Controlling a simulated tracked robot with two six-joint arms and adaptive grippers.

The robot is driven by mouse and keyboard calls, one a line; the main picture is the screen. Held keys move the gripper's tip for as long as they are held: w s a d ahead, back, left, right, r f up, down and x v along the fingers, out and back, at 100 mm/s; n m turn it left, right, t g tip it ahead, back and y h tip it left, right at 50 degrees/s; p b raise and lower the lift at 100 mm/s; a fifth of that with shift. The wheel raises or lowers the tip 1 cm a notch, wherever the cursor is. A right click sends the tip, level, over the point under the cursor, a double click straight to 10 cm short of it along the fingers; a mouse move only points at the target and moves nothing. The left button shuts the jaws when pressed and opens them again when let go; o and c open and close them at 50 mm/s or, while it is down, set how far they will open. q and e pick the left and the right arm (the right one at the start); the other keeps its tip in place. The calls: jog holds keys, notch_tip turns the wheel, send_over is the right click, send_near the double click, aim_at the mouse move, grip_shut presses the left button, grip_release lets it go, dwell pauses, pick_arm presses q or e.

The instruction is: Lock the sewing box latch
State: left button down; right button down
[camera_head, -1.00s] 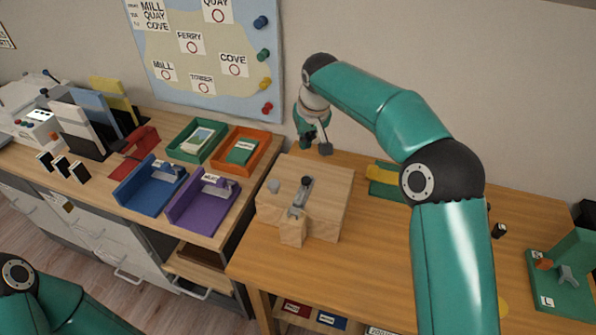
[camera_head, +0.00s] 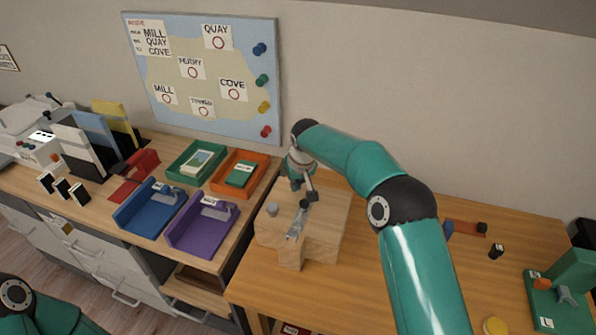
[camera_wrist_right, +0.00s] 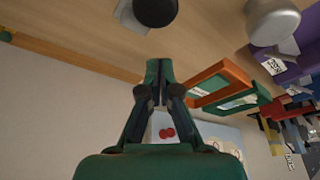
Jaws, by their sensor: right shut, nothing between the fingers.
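The sewing box (camera_head: 325,228) is a pale wooden block-shaped box on the wooden table. A metal latch lever (camera_head: 297,222) with a dark knob (camera_head: 304,204) lies along its top, and a grey round knob (camera_head: 272,209) is to its left. My right gripper (camera_head: 308,190) is shut and empty, just behind and above the dark knob; I cannot tell whether it touches it. In the right wrist view, the shut fingers (camera_wrist_right: 158,80) appear apart from the dark knob (camera_wrist_right: 155,10), with the grey knob (camera_wrist_right: 272,22) farther right. My left gripper is outside the views.
A blue tray (camera_head: 130,216) and a purple tray (camera_head: 180,240) stand on the left bench, with green (camera_head: 176,172) and orange (camera_head: 258,178) trays behind. A green device (camera_head: 570,290) stands at far right. A map board (camera_head: 210,115) hangs on the wall. Table right of the box is mostly clear.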

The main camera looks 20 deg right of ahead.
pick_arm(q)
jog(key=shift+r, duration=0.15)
pick_arm(e)
jog(key=shift+s+d+r, duration=0.1)
jog(key=shift+s+r, duration=0.05)
jog(key=shift+s, duration=0.85)
jog(key=shift+s+d+r, duration=0.1)
jog(key=shift+s, duration=0.9)
